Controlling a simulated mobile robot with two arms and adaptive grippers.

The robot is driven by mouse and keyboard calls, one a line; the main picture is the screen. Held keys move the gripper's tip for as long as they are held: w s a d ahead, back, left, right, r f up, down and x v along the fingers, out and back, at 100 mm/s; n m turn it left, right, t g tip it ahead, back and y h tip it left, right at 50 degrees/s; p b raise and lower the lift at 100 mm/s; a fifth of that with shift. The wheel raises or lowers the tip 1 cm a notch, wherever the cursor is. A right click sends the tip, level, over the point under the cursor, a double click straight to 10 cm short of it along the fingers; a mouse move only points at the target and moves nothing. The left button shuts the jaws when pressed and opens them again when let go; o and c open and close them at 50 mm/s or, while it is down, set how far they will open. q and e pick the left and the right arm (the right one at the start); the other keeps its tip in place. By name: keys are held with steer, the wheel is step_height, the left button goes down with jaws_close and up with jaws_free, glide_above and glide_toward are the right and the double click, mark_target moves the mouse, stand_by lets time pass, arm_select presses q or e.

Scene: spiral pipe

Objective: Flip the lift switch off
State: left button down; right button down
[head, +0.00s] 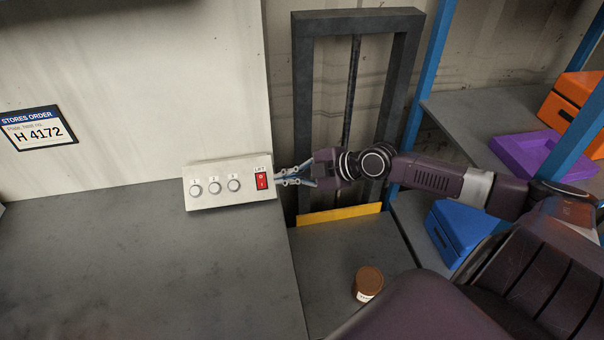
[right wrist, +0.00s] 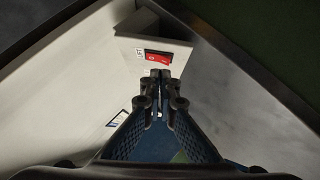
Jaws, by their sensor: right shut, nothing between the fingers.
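The lift switch (head: 262,181) is a red rocker marked 0 and 1, under a LIFT label at the right end of a pale control panel (head: 212,204). It also shows in the right wrist view (right wrist: 158,58), just beyond the fingertips. My right gripper (head: 281,177) reaches in from the right with its fingers shut and empty, its tips close to the panel's right edge, beside the switch. In the right wrist view the shut fingertips (right wrist: 158,80) point at the switch; I cannot tell whether they touch it. My left gripper is not in view.
Three round buttons (head: 215,187) sit left of the switch. A dark lift frame (head: 302,110) with a yellow strip (head: 338,214) stands behind my right gripper. A brown jar (head: 368,282) stands on the lower grey surface. Shelves at right hold orange, purple and blue bins (head: 460,232).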

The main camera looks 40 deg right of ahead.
steer(key=v, duration=0.6)
steer(key=shift+s+r, duration=0.15)
steer(key=shift+s, duration=0.05)
steer(key=shift+d, duration=0.1)
stand_by(0.8)
